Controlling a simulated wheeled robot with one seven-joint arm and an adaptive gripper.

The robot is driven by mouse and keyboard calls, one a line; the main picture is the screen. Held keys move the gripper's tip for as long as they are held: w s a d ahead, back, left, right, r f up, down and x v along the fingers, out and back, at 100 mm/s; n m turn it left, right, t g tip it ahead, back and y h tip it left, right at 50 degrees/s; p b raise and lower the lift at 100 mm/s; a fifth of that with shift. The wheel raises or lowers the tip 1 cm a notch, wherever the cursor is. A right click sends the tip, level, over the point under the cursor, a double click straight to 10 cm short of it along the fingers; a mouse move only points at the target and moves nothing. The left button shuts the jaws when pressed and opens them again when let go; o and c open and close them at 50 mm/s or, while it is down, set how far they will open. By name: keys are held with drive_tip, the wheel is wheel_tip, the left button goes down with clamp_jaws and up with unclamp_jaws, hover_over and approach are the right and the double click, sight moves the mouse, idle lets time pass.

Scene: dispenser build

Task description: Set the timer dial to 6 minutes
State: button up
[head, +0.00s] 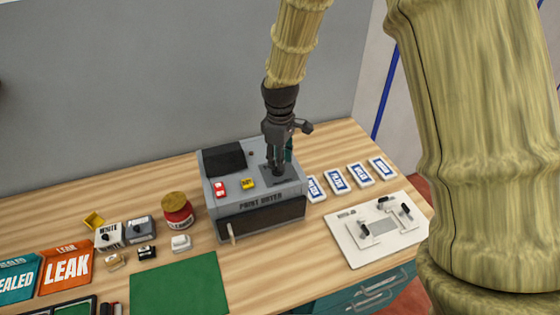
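The grey machine (208,190) with dark lettering stands on the wooden table. On the right of its top is a dark square plate (268,181) with a dark round knob (278,173), which looks like the timer dial. My gripper (280,165) points straight down with its fingertips right at this knob. The fingers hide most of the knob. I cannot tell whether they touch it or are closed around it. The dial's marks and its setting are too small and covered to read.
A red button (220,189), a yellow button (248,184) and a black block (224,158) sit on the machine's top. Labelled cards (335,180) and a white board with latches (345,244) lie right. A red jar (178,213) and green mat (180,285) are left.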

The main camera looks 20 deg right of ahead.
drive_tip(key=shift+f+p, duration=0.3)
drive_tip(key=shift+f, duration=0.95)
clamp_jaws()
